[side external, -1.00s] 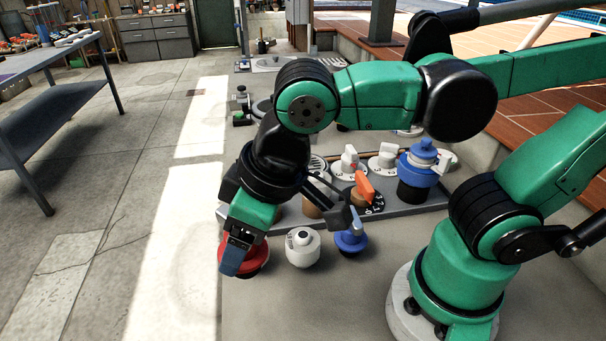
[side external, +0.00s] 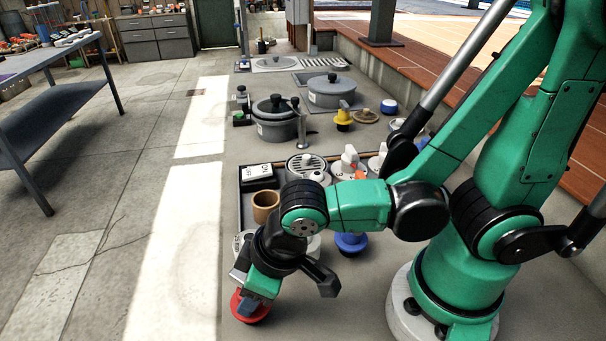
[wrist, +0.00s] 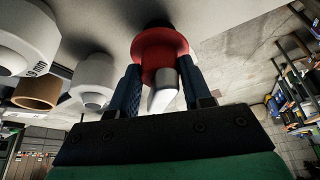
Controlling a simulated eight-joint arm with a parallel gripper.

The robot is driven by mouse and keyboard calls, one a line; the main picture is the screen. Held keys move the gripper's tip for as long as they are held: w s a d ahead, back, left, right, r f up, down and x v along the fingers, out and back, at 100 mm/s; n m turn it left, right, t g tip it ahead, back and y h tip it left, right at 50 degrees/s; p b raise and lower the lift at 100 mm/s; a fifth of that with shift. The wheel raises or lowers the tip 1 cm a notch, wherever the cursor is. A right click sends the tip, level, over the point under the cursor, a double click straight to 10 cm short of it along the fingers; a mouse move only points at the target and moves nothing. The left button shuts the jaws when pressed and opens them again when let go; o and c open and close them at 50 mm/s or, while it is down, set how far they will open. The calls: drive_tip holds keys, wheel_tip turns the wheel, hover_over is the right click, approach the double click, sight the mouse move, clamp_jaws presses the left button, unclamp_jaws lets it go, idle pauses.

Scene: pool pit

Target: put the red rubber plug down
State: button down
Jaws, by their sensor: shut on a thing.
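The red rubber plug (side external: 250,306) is at the near left edge of the grey ledge, under my gripper (side external: 258,290). In the wrist view the plug (wrist: 160,48) shows a red disc with a pale handle (wrist: 162,92) below it in the picture. My gripper (wrist: 157,85) has its two blue fingers on either side of that handle, shut on it. A dark shadow lies close by the plug; whether its base touches the ledge I cannot tell.
A wooden cup (side external: 265,206) stands on the dark tray (side external: 241,210). A blue plug (side external: 350,243) stands right of my gripper. White fittings (wrist: 95,80) are beside the plug in the wrist view. The ledge drops to the floor at left.

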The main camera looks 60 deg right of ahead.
drive_tip(key=shift+d+f, duration=0.1)
drive_tip(key=shift+f, duration=0.35)
unclamp_jaws()
drive_tip(key=shift+r, duration=0.1)
drive_tip(key=shift+v, duration=5.85)
drive_tip(key=w+d+m+t+h, duration=0.1)
drive_tip(key=w+d+m+t, duration=0.2)
drive_tip(key=w+d, duration=0.5)
drive_tip(key=d+f+m, duration=0.1)
drive_tip(key=d, duration=0.2)
drive_tip(key=shift+w+d+h, duration=0.25)
drive_tip(key=shift+d+h, duration=0.1)
drive_tip(key=shift+h, duration=0.05)
